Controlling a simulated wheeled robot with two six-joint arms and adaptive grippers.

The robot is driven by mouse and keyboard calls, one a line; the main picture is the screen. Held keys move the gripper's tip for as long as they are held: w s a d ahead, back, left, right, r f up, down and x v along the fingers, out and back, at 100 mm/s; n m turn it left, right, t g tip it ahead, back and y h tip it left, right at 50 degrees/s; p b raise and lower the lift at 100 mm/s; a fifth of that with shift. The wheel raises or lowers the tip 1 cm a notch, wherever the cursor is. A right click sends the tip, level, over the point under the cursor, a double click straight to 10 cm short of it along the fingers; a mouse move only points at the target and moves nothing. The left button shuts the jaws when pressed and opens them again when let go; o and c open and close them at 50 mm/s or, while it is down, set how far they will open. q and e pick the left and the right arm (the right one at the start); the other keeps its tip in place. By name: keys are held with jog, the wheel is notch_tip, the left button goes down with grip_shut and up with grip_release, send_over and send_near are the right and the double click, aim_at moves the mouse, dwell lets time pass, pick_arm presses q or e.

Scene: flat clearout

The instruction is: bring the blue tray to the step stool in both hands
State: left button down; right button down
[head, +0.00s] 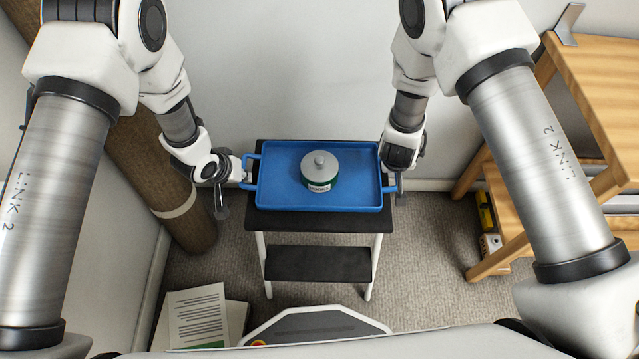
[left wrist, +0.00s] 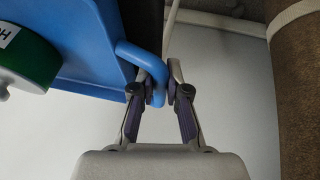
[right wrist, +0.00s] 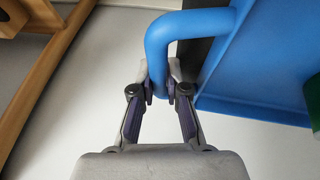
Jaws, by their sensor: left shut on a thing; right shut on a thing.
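The blue tray (head: 275,180) is level over the black top of the step stool (head: 315,222). I cannot tell whether it touches the top. A green and white canister (head: 319,172) with a grey knobbed lid stands upright on the tray. My left gripper (head: 247,172) is shut on the tray's left handle, which shows in the left wrist view (left wrist: 158,85). My right gripper (head: 392,180) is shut on the right handle, which shows in the right wrist view (right wrist: 172,70). The stool has white legs and a lower black step (head: 318,263).
A rolled brown carpet (head: 160,175) leans at the left. Printed papers (head: 198,318) lie on a box at the lower left. A wooden shelf unit (head: 600,80) stands at the right with a yellow item (head: 486,215) low in it. A wall is close behind the stool.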

pick_arm(q)
jog(key=shift+f+b, duration=0.4)
jog(key=shift+f, duration=0.3)
pick_arm(e)
jog(key=shift+f, duration=0.7)
pick_arm(q)
jog(key=c, duration=1.2)
grip_release()
pick_arm(e)
jog(key=c, duration=1.2)
grip_release()
pick_arm(q)
jog(key=shift+r, duration=0.1)
pick_arm(e)
jog(key=shift+r, duration=0.1)
jog(key=shift+s+r, duration=0.15)
jog(key=shift+r, duration=0.15)
pick_arm(q)
jog(key=v, duration=1.2)
pick_arm(e)
jog(key=v, duration=0.7)
jog(key=shift+a+f, duration=0.1)
